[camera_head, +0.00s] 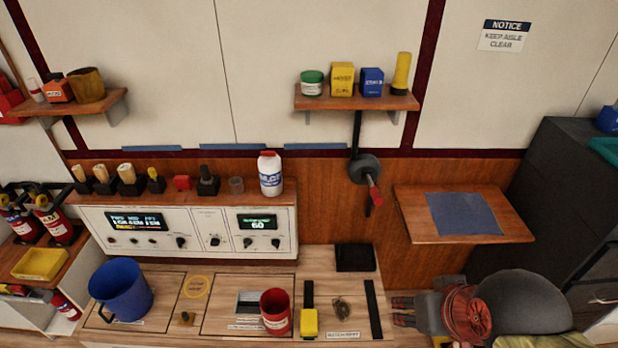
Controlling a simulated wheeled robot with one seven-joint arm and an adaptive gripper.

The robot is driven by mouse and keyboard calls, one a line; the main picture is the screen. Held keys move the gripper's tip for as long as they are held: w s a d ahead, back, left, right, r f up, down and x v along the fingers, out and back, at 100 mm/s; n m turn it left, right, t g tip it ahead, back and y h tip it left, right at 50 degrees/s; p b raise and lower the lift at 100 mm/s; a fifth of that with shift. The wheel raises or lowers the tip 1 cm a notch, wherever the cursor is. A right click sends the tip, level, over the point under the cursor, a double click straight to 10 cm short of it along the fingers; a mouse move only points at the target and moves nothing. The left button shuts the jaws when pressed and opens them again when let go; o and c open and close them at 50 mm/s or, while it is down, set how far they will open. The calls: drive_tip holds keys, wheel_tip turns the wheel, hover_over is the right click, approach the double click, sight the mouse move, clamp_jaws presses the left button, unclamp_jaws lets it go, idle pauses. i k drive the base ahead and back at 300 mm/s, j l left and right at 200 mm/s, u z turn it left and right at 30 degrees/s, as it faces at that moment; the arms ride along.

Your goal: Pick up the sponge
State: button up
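I cannot pick out the sponge with certainty. A small brown, rough lump (341,307) lies on the wooden counter between two black strips, above a white label; it is too small to identify. A yellow block (309,322) sits at the near end of the left black strip. My gripper (399,311) is at the lower right, pointing left, just right of the right black strip and apart from the lump. Its dark fingers are small, and their opening is unclear. Nothing is visibly held. My arm hides part of the counter's right end.
A red cup (275,311) and blue mug (121,290) stand on the counter. A black tray (355,257) lies behind the strips. A panel (190,230) carries a white bottle (270,173). A lever (371,185) juts from the wall, beside a wooden shelf (410,218) with a blue mat.

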sight(308, 317)
drive_tip(key=k+l, duration=0.1)
drive_tip(key=k, duration=1.15)
drive_tip(key=l, duration=0.05)
